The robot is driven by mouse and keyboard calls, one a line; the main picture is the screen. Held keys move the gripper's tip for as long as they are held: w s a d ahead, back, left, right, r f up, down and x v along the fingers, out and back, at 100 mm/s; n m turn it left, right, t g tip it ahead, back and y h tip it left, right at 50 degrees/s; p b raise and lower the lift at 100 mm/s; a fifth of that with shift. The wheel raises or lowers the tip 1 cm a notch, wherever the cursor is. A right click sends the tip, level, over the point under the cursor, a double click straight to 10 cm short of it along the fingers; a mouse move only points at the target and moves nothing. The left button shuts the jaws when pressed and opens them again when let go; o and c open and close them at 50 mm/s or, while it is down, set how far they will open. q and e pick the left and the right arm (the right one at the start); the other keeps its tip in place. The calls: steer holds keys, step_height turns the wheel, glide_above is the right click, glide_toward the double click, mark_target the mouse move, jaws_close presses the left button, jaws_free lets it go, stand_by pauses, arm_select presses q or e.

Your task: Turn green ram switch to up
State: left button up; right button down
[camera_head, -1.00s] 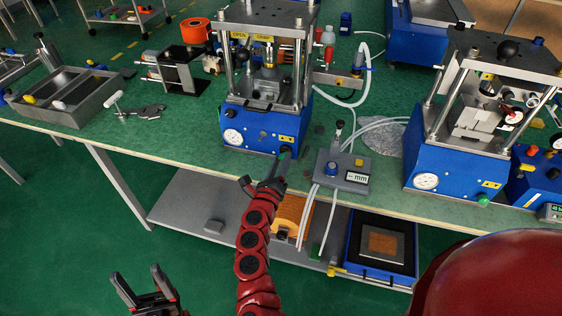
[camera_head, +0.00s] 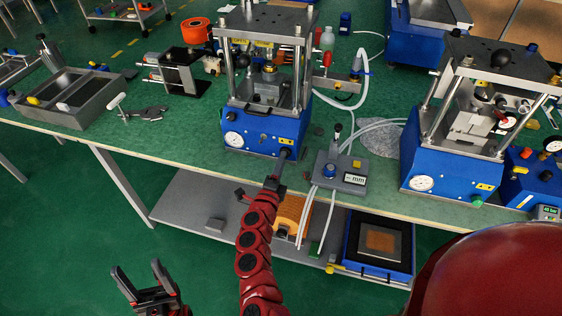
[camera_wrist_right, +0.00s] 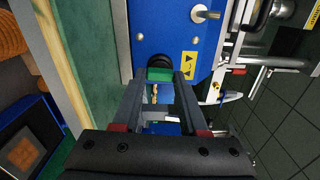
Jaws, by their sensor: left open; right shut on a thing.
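The green ram switch (camera_wrist_right: 160,74) is on the blue front panel of the middle press (camera_head: 262,132). It shows in the right wrist view between the fingertips, with a dark round base behind it. My right gripper (camera_wrist_right: 162,80) is shut on the switch, one finger on each side. In the head view this gripper (camera_head: 283,157) reaches the panel's lower right and hides the switch. I cannot tell the switch's setting from these frames. My left gripper (camera_head: 143,281) is open and empty, low at the left, in front of the bench and away from the press.
A yellow arrow label (camera_wrist_right: 189,65) sits beside the switch. A second press (camera_head: 455,150) stands further right. The bench's front edge is below my right gripper.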

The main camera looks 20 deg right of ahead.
steer(key=shift+n, duration=0.5)
steer(key=shift+c, duration=2.2)
jaws_free()
steer(key=b+v, duration=0.1)
steer(key=v, duration=1.6)
steer(key=shift+s+a, duration=0.2)
